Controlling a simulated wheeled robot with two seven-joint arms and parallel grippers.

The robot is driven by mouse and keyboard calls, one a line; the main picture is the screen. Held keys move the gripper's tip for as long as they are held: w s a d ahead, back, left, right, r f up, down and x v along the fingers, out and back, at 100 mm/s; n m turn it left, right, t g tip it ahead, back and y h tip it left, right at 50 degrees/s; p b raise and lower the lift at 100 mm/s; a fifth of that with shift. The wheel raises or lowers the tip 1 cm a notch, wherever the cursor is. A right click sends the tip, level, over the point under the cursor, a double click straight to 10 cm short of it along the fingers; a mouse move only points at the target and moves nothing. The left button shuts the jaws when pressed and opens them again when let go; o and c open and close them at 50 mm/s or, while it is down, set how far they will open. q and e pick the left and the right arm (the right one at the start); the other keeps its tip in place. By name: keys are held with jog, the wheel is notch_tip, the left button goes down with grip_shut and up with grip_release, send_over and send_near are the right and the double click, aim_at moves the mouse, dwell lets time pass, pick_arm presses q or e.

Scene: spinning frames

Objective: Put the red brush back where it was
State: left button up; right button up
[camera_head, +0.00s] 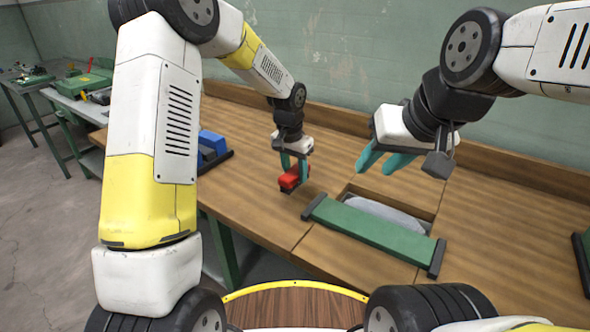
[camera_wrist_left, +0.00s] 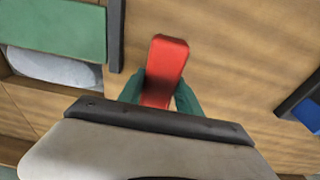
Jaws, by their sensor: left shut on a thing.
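The red brush (camera_head: 290,180) is in my left gripper (camera_head: 294,168), at or just above the wooden table left of the green panel. In the left wrist view the brush (camera_wrist_left: 167,66) points away between the two teal fingers of the left gripper (camera_wrist_left: 160,92), which are shut on it. Its lower side looks dark in the head view. I cannot tell whether it touches the table. My right gripper (camera_head: 385,162) is empty, its teal fingers apart, above the table at the right.
A green panel (camera_head: 375,231) with dark end bars lies before an opening in the table that holds a grey rounded thing (camera_head: 385,212). A blue block (camera_head: 212,145) with a dark bar stands at the left edge. Another dark-ended green piece (camera_head: 584,255) is far right. Bare wooden table (camera_head: 500,222) lies between.

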pick_arm(q)
jog(key=shift+w, duration=0.4)
jog(key=shift+f, duration=1.75)
jog(key=shift+f, duration=0.15)
jog(key=o, duration=1.3)
